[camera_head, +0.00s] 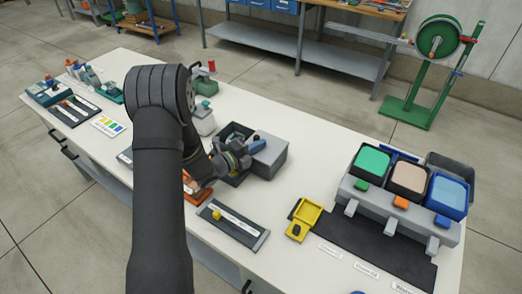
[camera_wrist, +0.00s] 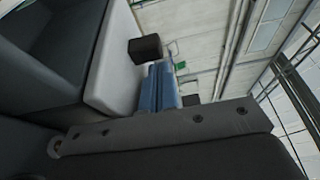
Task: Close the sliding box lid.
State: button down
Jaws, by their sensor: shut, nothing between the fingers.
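The grey box (camera_head: 266,174) stands mid-table. Its dark inside shows at the left and its lighter grey lid (camera_head: 271,156) covers the right part, so it is partly open. My gripper (camera_head: 257,143) has blue fingers that are shut and empty, beside the lid's left edge over the opening. In the wrist view the blue fingers (camera_wrist: 158,88) lie together. A light grey surface (camera_wrist: 113,65), apparently the lid, is at their left, with a small dark block (camera_wrist: 145,48) on its edge. I cannot tell whether the fingers touch the lid. My arm hides part of the box's left side.
A dark grey slide unit with a yellow knob (camera_head: 217,214) lies in front of the box. White table is clear behind the box.

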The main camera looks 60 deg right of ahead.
jog(key=shift+w, duration=0.35)
jog(key=w, duration=0.9)
